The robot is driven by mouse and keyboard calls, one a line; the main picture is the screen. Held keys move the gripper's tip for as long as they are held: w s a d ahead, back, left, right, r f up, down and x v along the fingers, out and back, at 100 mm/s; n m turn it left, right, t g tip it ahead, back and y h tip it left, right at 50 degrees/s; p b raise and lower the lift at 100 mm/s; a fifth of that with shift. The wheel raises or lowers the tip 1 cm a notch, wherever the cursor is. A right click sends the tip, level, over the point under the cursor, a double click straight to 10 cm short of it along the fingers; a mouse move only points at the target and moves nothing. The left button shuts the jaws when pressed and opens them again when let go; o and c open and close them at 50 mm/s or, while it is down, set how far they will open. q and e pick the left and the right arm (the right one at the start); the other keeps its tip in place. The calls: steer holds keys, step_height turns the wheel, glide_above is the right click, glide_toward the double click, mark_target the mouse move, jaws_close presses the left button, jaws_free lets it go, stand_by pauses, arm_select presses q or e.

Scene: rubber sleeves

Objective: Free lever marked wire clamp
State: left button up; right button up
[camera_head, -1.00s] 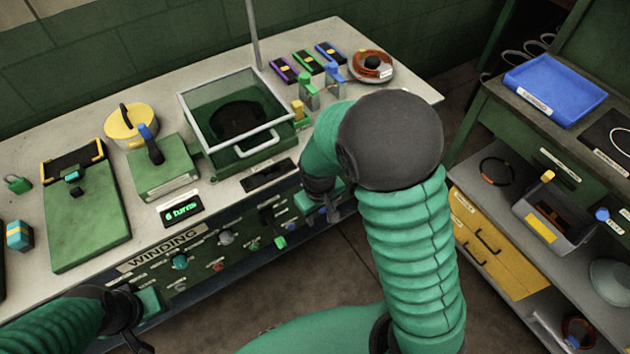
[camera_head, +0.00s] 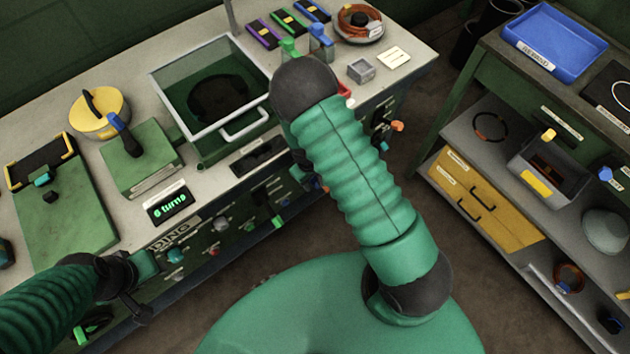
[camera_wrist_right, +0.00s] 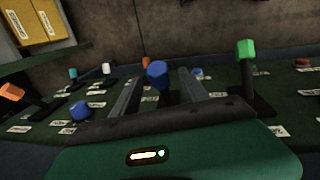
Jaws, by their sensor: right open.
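Several coloured levers and knobs stand on the panel in the right wrist view; the small labels are unreadable, so I cannot tell which is the wire clamp lever. My right gripper (camera_wrist_right: 159,80) is open there, and a blue-knobbed lever (camera_wrist_right: 157,72) appears between its fingers; contact cannot be told. A green-knobbed lever (camera_wrist_right: 246,52) stands to the right, an orange-knobbed lever (camera_wrist_right: 12,91) at far left. In the head view my right arm hides its gripper. My left gripper (camera_head: 130,292) is at the bench front, lower left; its jaws are unclear.
The bench carries a clear-lidded box (camera_head: 215,95), a green block with a blue-tipped lever (camera_head: 120,130) and a display reading 6 turns (camera_head: 168,205). A shelf unit with a blue tray (camera_head: 553,40) and yellow drawers (camera_head: 480,200) stands right, across a floor gap.

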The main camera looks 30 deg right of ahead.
steer(key=shift+s+d+f, duration=0.1)
steer(key=shift+d+f, duration=0.05)
steer(key=shift+f, duration=0.4)
steer(key=shift+s+d+f, duration=0.1)
steer(key=shift+d+f, duration=0.05)
steer(key=shift+f, duration=0.4)
steer(key=shift+w+f, duration=0.1)
steer(key=shift+f, duration=0.2)
steer(key=shift+c, duration=0.3)
jaws_close()
